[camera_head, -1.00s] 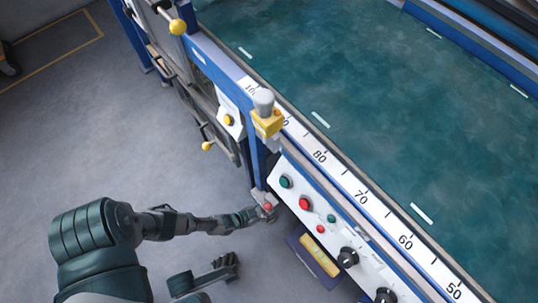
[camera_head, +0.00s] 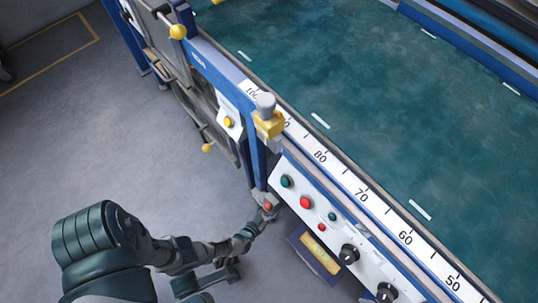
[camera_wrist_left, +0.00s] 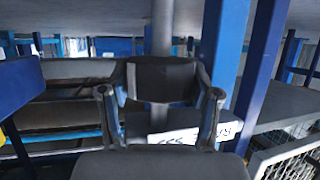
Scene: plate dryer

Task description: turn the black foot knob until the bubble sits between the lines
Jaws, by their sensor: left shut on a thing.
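My left gripper (camera_head: 262,214) is low at the base of the machine's blue corner post, beside a grey foot bracket with a red spot. In the left wrist view its two fingers (camera_wrist_left: 158,92) are on either side of a black block-like piece (camera_wrist_left: 163,80), which looks like the foot knob, and are shut on it. A grey upright rod (camera_wrist_left: 162,28) rises behind this piece. In the head view the knob is hidden or too small to make out. I cannot make out a bubble or its lines in either view. My right gripper is not recognisable.
The blue post (camera_head: 257,165) stands directly above the foot. A white control panel (camera_head: 320,212) with buttons and black dials is to its right. A yellow block with a grey cap (camera_head: 268,122) sits on the machine's corner. Grey floor (camera_head: 100,150) is clear at left.

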